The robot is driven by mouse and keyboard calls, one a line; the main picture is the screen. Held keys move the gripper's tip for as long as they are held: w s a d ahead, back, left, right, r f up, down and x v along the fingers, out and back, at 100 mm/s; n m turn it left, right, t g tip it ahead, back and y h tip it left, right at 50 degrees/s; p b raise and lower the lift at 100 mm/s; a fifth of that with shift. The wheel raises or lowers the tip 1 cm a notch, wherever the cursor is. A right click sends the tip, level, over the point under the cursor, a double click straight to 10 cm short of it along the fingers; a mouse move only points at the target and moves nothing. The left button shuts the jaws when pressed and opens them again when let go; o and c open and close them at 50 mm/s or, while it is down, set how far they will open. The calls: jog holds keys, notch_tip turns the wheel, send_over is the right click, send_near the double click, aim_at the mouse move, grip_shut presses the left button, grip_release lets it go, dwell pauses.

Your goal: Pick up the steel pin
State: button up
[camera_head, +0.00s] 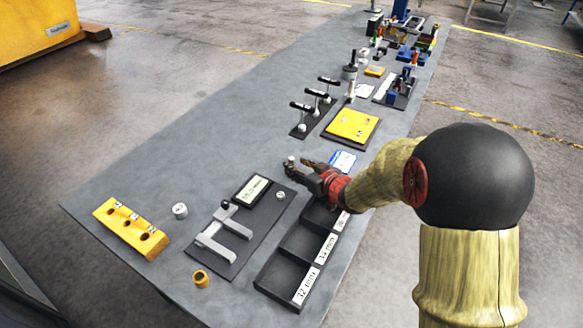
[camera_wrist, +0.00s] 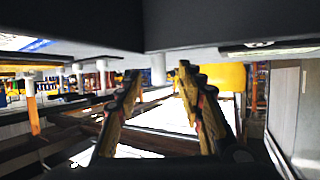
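A small upright light-grey cylinder (camera_head: 291,160), which looks like the steel pin, stands on the grey table at the fingertips of my gripper (camera_head: 297,168). In the wrist view, which looks upside down, a pale grey pin (camera_wrist: 158,69) shows in the gap between the fingertips of my gripper (camera_wrist: 160,75). The two fingers are apart, and I see space between each finger and the pin. I cannot tell how far the pin lies beyond the tips. The lower part of the pin is partly hidden in the head view.
A dark tray with labelled compartments (camera_head: 274,276) lies below my gripper. A dark plate with a display and grey bracket (camera_head: 259,226) is to its left. A yellow holed block (camera_head: 131,228), a silver cylinder (camera_head: 180,211) and a brass bushing (camera_head: 201,279) stand nearby. A yellow plate (camera_head: 352,124) lies beyond.

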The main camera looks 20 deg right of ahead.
aim_at(293, 163)
jog(key=b+x, duration=0.1)
jog(key=x, duration=0.3)
jog(key=shift+w+f+b, duration=0.2)
jog(key=shift+w+b, duration=0.1)
jog(key=shift+b, duration=0.1)
jog(key=shift+c, duration=0.5)
grip_shut()
